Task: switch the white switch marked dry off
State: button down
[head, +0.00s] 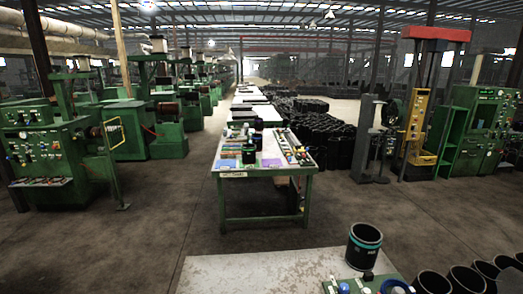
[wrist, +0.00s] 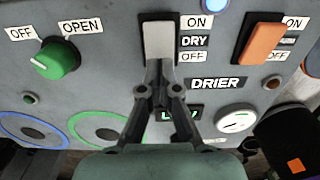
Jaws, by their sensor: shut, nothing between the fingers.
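The white switch (wrist: 158,36) stands upright in a dark frame on the grey panel (wrist: 110,60) in the wrist view. Labels ON, DRY and OFF run down its right side, ON at the top and OFF at the bottom. My gripper (wrist: 159,66) is shut and empty. Its fingertips overlap the lower end of the switch, near the OFF label (wrist: 193,57). I cannot tell whether they touch it. The fingers hide the bottom of the switch, and its tilt is unclear.
An orange switch (wrist: 261,45) sits to the right with its own labels. A green knob (wrist: 57,58) is to the left, beside OFF and OPEN labels. A DRIER label (wrist: 217,83) and a round gauge (wrist: 235,119) are at lower right. The head view shows a workbench (head: 225,188).

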jog(key=shift+f+b, duration=0.7)
jog(key=shift+f, duration=0.35)
dwell(0.4)
notch_tip(320, 180, up, 7)
jog(key=p, duration=0.7)
jog(key=shift+r, duration=0.15)
